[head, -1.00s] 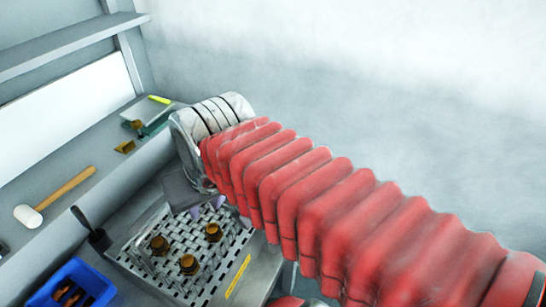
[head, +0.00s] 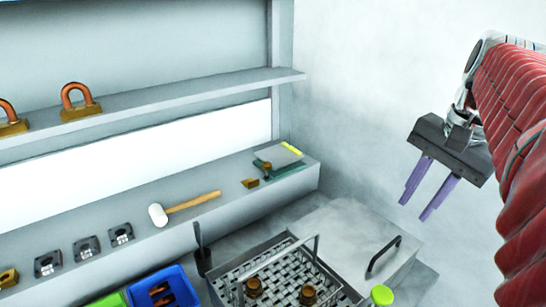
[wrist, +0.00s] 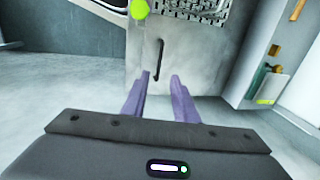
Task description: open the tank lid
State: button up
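The tank lid (head: 340,228) is a flat grey metal plate with a black bar handle (head: 383,257). It lies flat beside the mesh basket. In the wrist view the lid (wrist: 190,65) is ahead of the fingers, and its handle (wrist: 159,60) shows just beyond the fingertips. My gripper (head: 412,211) has two purple fingers pointing down, spread apart with nothing between them. It is in the air above and to the right of the lid in the head view. In the wrist view my gripper (wrist: 160,76) is open and roughly in line with the handle.
A mesh basket (head: 233,270) holding brass parts adjoins the lid. A green knob (head: 381,295) is near the lid's front edge. A mallet (head: 185,208) lies on the ledge behind. A blue bin (head: 176,279) stands left of the basket.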

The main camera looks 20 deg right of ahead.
jog(key=shift+r, duration=0.1)
dwell(0.3)
send_near(385, 248)
jog(key=f, duration=0.4)
jog(key=w+f, duration=0.1)
jog(key=f, duration=0.2)
jog(key=shift+a+f, duration=0.1)
jog(key=shift+a, duration=0.2)
jog(key=shift+c, duration=0.5)
grip_shut()
jog(key=shift+w+d, duration=0.1)
dwell(0.8)
